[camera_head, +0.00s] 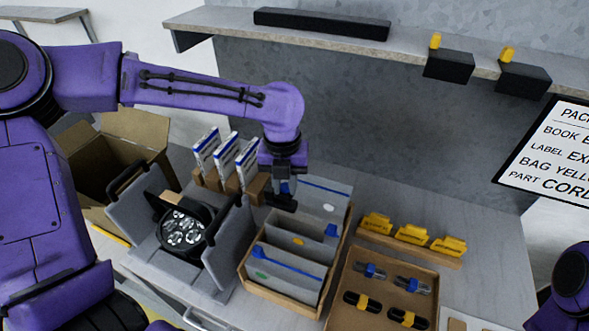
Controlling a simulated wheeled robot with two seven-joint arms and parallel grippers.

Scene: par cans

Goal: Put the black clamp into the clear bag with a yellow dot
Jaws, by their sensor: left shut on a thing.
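My left gripper (284,186) points down above the back left of a cardboard box (243,270) that holds several upright clear-grey bags. It is shut on a small dark piece, which looks like the black clamp (281,203); fingers and clamp are small and dark here, so its shape is unclear. The bag with a yellow dot (309,244) stands in the middle of the box, with its dot facing me. A bag with a green dot (284,281) is in front of it, and one with a white dot (318,193) is behind. My right gripper is out of view.
A black par can (185,232) sits in a grey cradle left of the box. White-and-blue booklets (225,157) stand behind it. An open carton (110,160) is far left. Yellow pieces (412,234) on a rack and a tray (340,321) of banded cords are right. A shelf (220,20) runs above.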

